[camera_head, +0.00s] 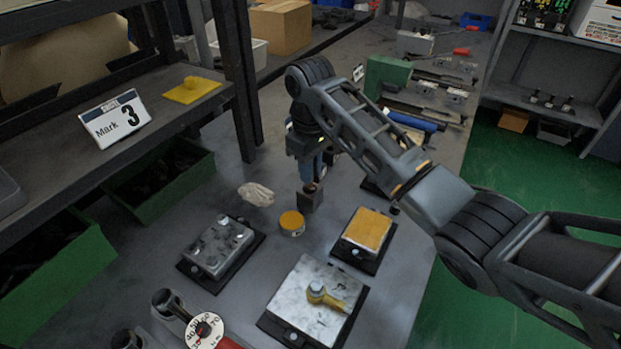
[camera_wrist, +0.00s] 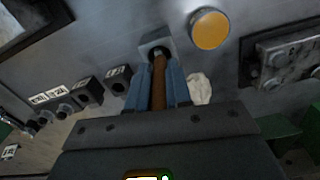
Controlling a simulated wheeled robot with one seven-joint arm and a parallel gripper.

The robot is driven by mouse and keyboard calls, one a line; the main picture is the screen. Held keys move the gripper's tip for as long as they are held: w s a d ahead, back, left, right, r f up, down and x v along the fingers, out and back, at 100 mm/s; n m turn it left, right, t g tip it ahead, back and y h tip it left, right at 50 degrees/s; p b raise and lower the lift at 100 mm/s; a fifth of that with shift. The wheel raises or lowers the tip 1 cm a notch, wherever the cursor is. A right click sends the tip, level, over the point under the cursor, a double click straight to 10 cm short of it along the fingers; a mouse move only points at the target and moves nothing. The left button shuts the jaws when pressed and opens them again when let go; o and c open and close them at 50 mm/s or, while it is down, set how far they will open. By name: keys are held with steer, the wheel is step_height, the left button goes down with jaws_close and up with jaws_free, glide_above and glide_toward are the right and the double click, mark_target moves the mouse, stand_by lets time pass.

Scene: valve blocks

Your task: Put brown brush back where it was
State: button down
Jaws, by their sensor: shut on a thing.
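My gripper (camera_head: 313,168) points down over the grey bench, in the middle of the head view. In the wrist view, its blue fingers (camera_wrist: 158,72) are shut on the brown brush (camera_wrist: 158,88), a slim brown rod between them. A small grey square block (camera_wrist: 155,43) lies straight beyond the fingertips, at the brush's far end. The block also shows right under my gripper in the head view (camera_head: 310,198). The brush's lower end meets the block in the picture; I cannot tell whether it sits inside it or just above.
A round yellow-topped tin (camera_head: 292,222) and a crumpled pale cloth (camera_head: 256,193) lie close by. A metal valve block (camera_head: 217,247), an orange-topped block (camera_head: 368,230) and a pale block (camera_head: 300,315) with a yellow fitting stand nearer. Labelled dark blocks (camera_wrist: 88,91) stand left in the wrist view.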

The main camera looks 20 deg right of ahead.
steer(key=shift+f, duration=0.3)
steer(key=c, duration=1)
jaws_free()
steer(key=shift+c, duration=0.2)
steer(key=shift+r, duration=0.1)
step_height(320, 180, up, 12)
steer(key=p, duration=0.4)
